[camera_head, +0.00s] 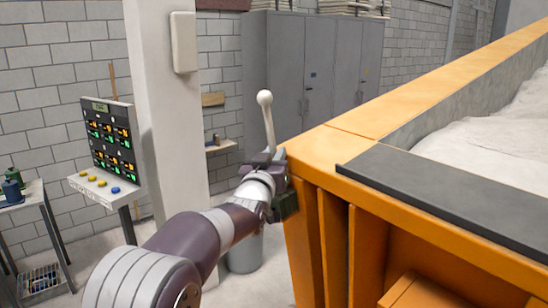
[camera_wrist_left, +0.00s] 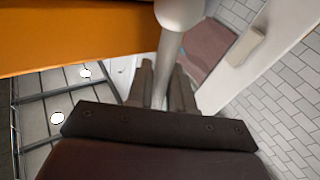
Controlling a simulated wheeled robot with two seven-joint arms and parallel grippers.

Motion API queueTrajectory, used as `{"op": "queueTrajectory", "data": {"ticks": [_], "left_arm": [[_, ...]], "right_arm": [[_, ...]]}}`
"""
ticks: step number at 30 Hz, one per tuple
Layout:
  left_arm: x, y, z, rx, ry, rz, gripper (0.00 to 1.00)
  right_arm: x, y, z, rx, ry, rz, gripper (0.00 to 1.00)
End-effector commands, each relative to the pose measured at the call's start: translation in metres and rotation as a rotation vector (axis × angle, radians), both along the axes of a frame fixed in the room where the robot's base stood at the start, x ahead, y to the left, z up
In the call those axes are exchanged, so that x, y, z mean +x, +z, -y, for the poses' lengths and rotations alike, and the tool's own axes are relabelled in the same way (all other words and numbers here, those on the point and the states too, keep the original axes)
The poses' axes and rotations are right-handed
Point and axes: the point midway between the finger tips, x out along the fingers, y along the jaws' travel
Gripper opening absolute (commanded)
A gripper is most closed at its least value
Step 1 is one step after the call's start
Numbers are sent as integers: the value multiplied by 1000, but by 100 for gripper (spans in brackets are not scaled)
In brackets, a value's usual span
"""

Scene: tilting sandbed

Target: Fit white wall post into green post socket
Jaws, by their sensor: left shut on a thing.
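A white wall post (camera_head: 268,123) with a round ball top stands nearly upright, leaning slightly, in my left gripper (camera_head: 266,160). The left gripper is shut around the lower part of the post, beside the near left corner of the orange sandbed frame. In the left wrist view the post (camera_wrist_left: 171,55) runs up between the two fingers (camera_wrist_left: 162,88), with its ball at the top edge. The post's lower end is hidden by the gripper. My right gripper is not in view.
The orange sandbed frame (camera_head: 330,150) holds pale sand (camera_head: 490,140) and has a dark strip (camera_head: 440,195) along its near edge. A white column (camera_head: 170,120) and a control panel (camera_head: 108,140) stand at left. Grey cabinets (camera_head: 310,70) stand behind. A grey bin (camera_head: 244,255) is below my arm.

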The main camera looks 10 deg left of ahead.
Motion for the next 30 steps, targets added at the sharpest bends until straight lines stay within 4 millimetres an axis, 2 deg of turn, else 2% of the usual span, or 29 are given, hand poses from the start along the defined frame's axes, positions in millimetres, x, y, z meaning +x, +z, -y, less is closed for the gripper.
{"op": "queueTrajectory", "data": {"ticks": [1,5,30], "left_arm": [[1,-8,1,2,-1,-15,0],[1,-5,0,3,-1,-17,0],[-8,57,-6,1,1,-6,0]], "right_arm": [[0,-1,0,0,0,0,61],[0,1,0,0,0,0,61],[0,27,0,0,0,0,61]]}}
